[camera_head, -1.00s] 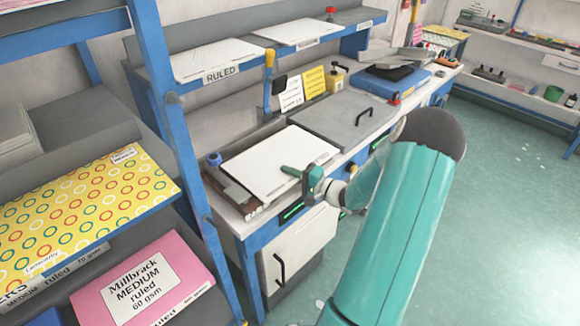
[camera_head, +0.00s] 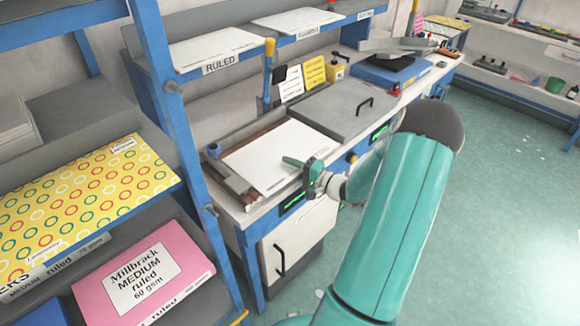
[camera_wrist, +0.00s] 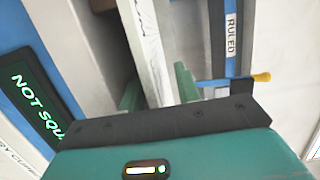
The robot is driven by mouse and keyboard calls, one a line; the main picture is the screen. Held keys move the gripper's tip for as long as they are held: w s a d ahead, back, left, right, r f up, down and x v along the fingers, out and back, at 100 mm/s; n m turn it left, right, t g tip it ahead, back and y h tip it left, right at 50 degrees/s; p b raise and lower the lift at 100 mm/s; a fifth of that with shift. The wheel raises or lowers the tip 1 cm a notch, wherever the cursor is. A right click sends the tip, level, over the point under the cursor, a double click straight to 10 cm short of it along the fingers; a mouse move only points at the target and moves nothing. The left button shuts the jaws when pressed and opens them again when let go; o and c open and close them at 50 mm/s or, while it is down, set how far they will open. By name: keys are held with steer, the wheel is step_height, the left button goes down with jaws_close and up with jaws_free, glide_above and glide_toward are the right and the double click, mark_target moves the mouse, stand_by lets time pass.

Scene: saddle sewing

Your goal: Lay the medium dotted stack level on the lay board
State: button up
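A white paper stack (camera_head: 275,153) lies over the brown lay board (camera_head: 247,138) on the bench; its dots and size cannot be made out. Brown board shows along its back left side. My gripper (camera_head: 311,171) is at the stack's front edge, one green finger over its top. In the wrist view the stack's pale edge (camera_wrist: 150,55) runs between the two green fingers of my gripper (camera_wrist: 160,88), which close against its sides. Whether the stack rests fully level on the board cannot be told. A display (camera_wrist: 38,105) reads "NOT SQU", the rest cut off.
A grey lidded block with a handle (camera_head: 345,112) stands right of the board. A shelf labelled RULED (camera_head: 220,64) holds paper above. A blue rack post (camera_head: 175,130) stands close on the left, with a pink pack (camera_head: 185,262) and a yellow circle-patterned pack (camera_head: 85,200).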

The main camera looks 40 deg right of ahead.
steer(key=v, duration=1.3)
steer(key=shift+s, duration=0.3)
steer(key=shift+s, duration=0.1)
